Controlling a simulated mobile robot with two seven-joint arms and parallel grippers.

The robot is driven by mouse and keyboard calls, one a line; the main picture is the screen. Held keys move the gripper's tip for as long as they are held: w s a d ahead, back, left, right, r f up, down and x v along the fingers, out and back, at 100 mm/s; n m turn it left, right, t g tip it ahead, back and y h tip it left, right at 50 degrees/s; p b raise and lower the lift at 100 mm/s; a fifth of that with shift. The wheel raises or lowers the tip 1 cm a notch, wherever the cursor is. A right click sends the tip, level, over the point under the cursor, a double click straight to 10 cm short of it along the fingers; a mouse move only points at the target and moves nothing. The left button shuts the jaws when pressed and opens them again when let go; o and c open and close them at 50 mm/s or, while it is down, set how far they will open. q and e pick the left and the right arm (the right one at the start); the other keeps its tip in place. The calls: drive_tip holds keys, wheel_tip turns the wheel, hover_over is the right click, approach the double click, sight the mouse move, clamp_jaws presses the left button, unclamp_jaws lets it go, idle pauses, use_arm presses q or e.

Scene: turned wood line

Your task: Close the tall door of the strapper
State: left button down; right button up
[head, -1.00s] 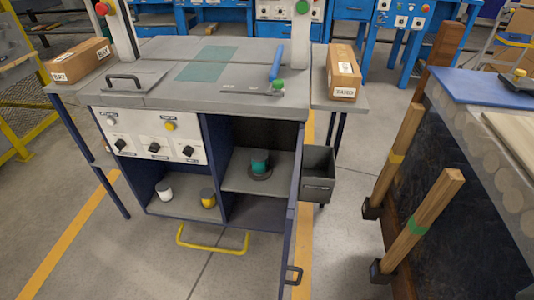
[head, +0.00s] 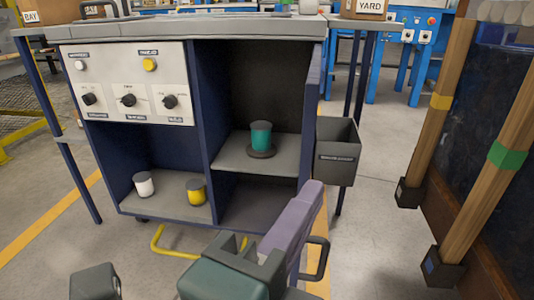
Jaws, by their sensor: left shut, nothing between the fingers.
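The strapper (head: 120,30) is a dark blue cabinet with a grey top. Its tall door (head: 313,110) stands open on the right side of the right-hand bay, seen nearly edge-on and pointing toward me. My right gripper is not in view.
A green spool (head: 261,138) stands on the shelf inside; white (head: 144,184) and yellow (head: 196,190) pots stand in the left bay. A yellow bar handle (head: 160,243) sits low in front. A grey bin (head: 338,165) is right of the door. Wooden posts (head: 480,190) stand farther right.

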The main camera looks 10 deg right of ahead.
use_arm(q)
drive_tip(key=w+d+f+m+h+b, duration=0.1)
drive_tip(key=w+d+f+m+b, duration=0.1)
drive_tip(key=w+d+b, duration=0.45)
drive_tip(key=w+a, duration=0.1)
drive_tip(key=w+a+p, duration=0.1)
drive_tip(key=shift+a+r, duration=0.35)
drive_tip(key=shift+r, duration=0.05)
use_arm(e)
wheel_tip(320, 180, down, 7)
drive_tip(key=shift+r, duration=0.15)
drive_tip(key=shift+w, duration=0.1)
